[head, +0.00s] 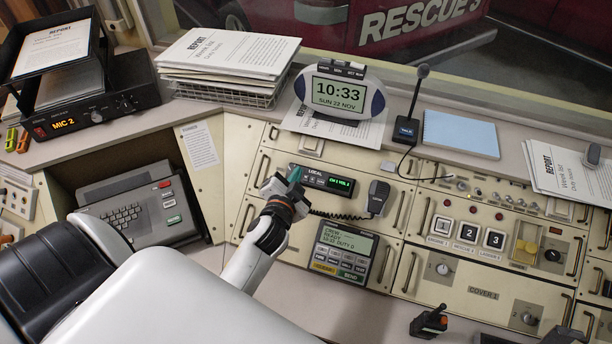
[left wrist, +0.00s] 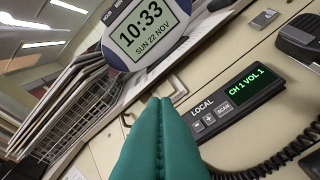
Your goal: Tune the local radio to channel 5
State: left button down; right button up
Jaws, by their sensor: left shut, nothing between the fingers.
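The local radio (head: 318,179) is a dark slim unit set in the cream console, labelled LOCAL. It also shows in the left wrist view (left wrist: 218,108), where its green display (left wrist: 250,83) reads CH 1 VOL 1. Minus, plus (left wrist: 209,118) and SCAN (left wrist: 224,109) buttons sit beside the display. My left gripper (head: 295,175) has teal fingers, shut and empty, in front of the radio's left end in the head view. In the left wrist view its fingertips (left wrist: 160,101) point to the left of the buttons, and the minus button is close beside them. I cannot tell whether they touch anything. My right gripper is not in view.
A handset (head: 378,198) with a coiled cord hangs right of the radio. A keypad unit (head: 344,252) sits below. An oval clock (head: 340,95) and a paper stack (head: 228,55) stand on the ledge above. Metal handles stick out from the panels.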

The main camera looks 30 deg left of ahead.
aim_at(306, 178)
pick_arm(q)
jog(key=shift+f, duration=0.1)
jog(key=shift+w+a+f+b, duration=0.2)
jog(key=shift+w+f+b, duration=0.6)
jog(key=shift+f+b, duration=0.4)
jog(key=shift+w+a+f+b, duration=0.2)
jog(key=shift+w+f+b, duration=0.6)
jog(key=shift+f+b, duration=0.45)
jog(key=shift+w+a+f+b, duration=0.2)
jog(key=shift+w+f+b, duration=0.6)
jog(key=shift+f+b, duration=0.4)
jog(key=shift+w+f, duration=0.25)
jog(key=shift+f, duration=0.1)
jog(key=shift+w+f+b, duration=0.1)
jog(key=shift+f+b, duration=0.15)
jog(key=shift+b, duration=0.2)
jog(key=shift+r, duration=0.1)
jog(key=shift+s+r+p, duration=0.4)
jog(key=shift+r+p, duration=0.15)
jog(key=shift+p, duration=0.1)
